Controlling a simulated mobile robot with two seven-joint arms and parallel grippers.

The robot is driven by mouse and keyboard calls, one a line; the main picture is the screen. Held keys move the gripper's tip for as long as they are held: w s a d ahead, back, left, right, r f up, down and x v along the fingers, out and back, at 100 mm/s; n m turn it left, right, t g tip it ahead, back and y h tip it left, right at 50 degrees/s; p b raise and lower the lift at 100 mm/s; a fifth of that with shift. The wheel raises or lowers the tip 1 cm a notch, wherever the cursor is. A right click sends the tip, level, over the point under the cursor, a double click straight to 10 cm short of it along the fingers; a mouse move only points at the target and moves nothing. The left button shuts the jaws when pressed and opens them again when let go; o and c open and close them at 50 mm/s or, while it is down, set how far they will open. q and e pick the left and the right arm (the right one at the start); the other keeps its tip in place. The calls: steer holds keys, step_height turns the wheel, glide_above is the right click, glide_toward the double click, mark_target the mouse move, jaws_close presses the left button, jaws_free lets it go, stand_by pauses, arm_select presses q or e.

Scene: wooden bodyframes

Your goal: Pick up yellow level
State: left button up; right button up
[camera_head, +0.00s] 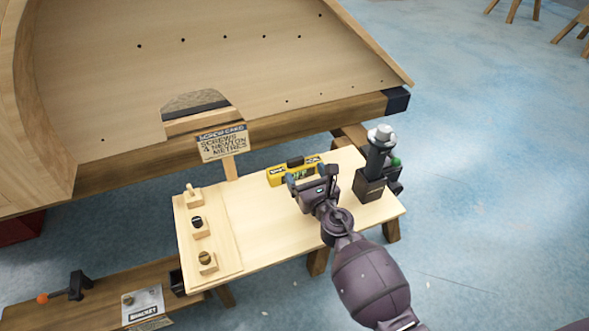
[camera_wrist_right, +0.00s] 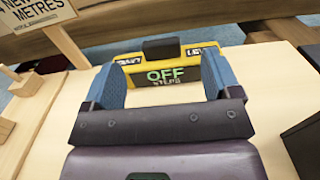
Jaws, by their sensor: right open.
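The yellow level (camera_head: 280,175) lies on the small wooden table near its back edge. It has a dark block on top and a green "OFF" display. It also shows in the right wrist view (camera_wrist_right: 192,72), just beyond my fingertips. My right gripper (camera_head: 308,178) is open and empty, its blue-lined fingers (camera_wrist_right: 160,75) spread toward the level's near face. Part of the level is hidden behind the gripper in the head view. I cannot tell whether the fingers touch it. My left gripper is not in view.
The small wooden table (camera_head: 255,230) is mostly bare in the middle. A dark tool with a grey top (camera_head: 380,150) stands at its right end. A board with several small pegged blocks (camera_head: 200,223) lies left. A screw card sign (camera_head: 223,145) and the large wooden frame (camera_head: 240,70) are behind.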

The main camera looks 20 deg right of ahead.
mark_target(297, 162)
steer(key=shift+w+f, duration=0.1)
steer(key=shift+w, duration=0.8)
steer(key=shift+w+a+f, duration=0.1)
steer(key=shift+w+f, duration=0.1)
steer(key=shift+w, duration=0.3)
steer(key=w, duration=0.1)
steer(key=w+b, duration=0.1)
steer(key=w, duration=0.1)
steer(key=shift+f, duration=0.25)
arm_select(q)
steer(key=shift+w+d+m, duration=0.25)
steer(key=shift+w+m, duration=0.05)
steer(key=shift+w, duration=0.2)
arm_select(e)
steer(key=shift+w+r, duration=0.15)
steer(key=shift+w, duration=0.45)
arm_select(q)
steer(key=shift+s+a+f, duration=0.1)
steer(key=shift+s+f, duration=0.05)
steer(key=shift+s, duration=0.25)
arm_select(e)
steer(key=c, duration=1.2)
steer(key=shift+r, duration=0.1)
